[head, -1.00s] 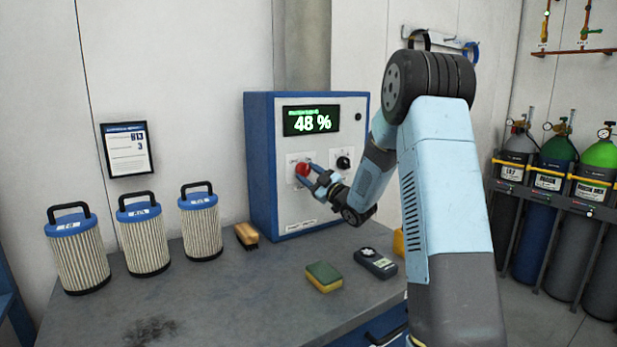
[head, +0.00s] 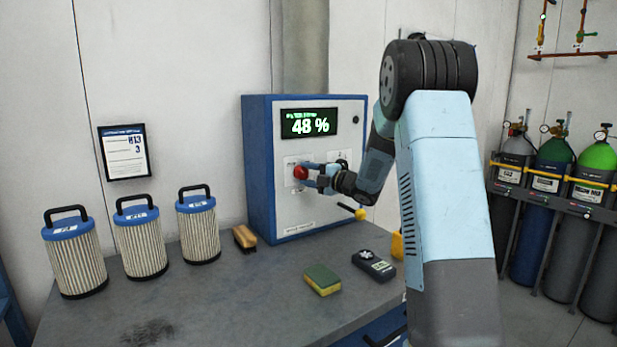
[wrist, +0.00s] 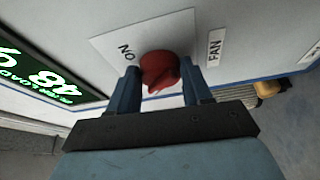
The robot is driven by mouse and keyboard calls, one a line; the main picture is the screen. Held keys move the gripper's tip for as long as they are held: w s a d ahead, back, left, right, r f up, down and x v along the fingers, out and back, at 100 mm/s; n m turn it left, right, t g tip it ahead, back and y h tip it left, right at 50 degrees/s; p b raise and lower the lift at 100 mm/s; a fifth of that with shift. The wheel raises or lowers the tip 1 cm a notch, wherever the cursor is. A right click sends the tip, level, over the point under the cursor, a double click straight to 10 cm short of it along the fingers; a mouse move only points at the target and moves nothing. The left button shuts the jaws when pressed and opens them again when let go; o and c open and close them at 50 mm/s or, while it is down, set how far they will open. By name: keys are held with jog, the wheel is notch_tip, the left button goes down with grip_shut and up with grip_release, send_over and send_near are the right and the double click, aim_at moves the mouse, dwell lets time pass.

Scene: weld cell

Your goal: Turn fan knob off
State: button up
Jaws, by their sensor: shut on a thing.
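The red fan knob (head: 301,172) sits on the left of the control box's front panel, below the display. In the wrist view the knob (wrist: 159,71) is between my two fingers, with the labels "NO" and "FAN" beside it. My gripper (head: 307,173) is shut on the knob; its fingers (wrist: 163,88) lie on either side of it. The blue and white control box (head: 259,170) stands at the back of the bench.
A dark knob (head: 343,163) is right of my gripper, partly hidden. On the bench are several filter cartridges (head: 140,240), a brush (head: 245,238), a sponge (head: 322,279) and a handheld meter (head: 374,265). Gas cylinders (head: 552,190) stand at right.

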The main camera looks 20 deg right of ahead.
jog(key=shift+a+f+n+g, duration=0.2)
jog(key=shift+n+g, duration=0.1)
jog(key=shift+n, duration=0.2)
jog(key=o, duration=0.8)
jog(key=shift+o, duration=1.2)
jog(key=shift+d+r, duration=0.1)
jog(key=shift+s, duration=0.1)
jog(key=v, duration=1.3)
jog(key=shift+s+d, duration=0.2)
jog(key=shift+s, duration=0.05)
